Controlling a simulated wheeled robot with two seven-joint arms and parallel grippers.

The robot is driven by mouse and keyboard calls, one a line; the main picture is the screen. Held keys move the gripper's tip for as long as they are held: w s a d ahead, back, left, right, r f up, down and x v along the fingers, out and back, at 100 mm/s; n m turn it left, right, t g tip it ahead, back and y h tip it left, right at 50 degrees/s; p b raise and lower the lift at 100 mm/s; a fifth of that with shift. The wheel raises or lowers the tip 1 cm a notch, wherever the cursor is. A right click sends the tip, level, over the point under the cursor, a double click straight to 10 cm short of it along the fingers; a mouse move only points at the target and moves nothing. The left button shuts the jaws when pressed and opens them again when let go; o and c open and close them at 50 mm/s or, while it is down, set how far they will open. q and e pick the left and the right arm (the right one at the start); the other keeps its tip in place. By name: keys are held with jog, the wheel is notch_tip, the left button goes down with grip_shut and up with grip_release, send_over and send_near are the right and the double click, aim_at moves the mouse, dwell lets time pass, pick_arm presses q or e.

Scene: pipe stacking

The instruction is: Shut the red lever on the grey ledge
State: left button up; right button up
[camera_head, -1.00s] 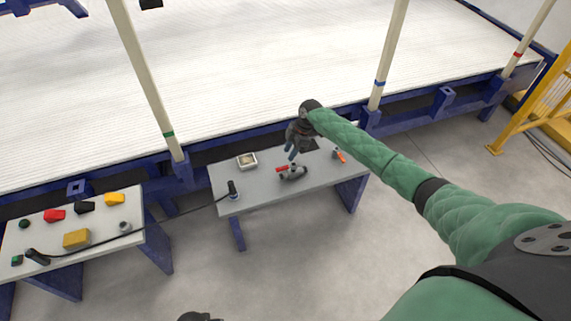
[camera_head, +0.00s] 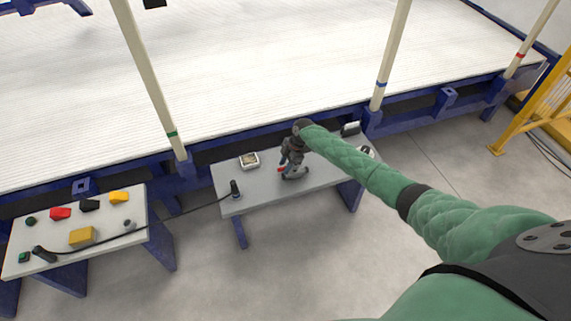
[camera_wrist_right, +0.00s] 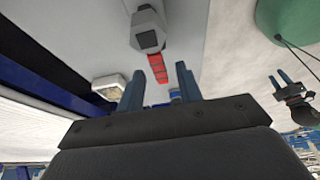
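The red lever (camera_head: 282,169) belongs to a grey metal valve (camera_head: 295,174) on the grey ledge (camera_head: 258,198). My right gripper (camera_head: 284,163) is over the ledge, close beside the lever, and partly covers it. In the right wrist view the red lever (camera_wrist_right: 158,69) sticks out from the grey valve (camera_wrist_right: 148,33) towards my right gripper (camera_wrist_right: 159,68). Its two blue fingers are apart, with the lever's end in line with the gap; contact cannot be told. My left gripper (camera_wrist_right: 279,77) shows at the right of the wrist view, fingers apart and empty.
A small white box (camera_head: 249,161) and a black upright handle with a cable (camera_head: 235,188) stand on the ledge's left part. A white slatted platform with posts (camera_head: 150,80) runs behind the ledge.

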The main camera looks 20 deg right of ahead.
grip_shut()
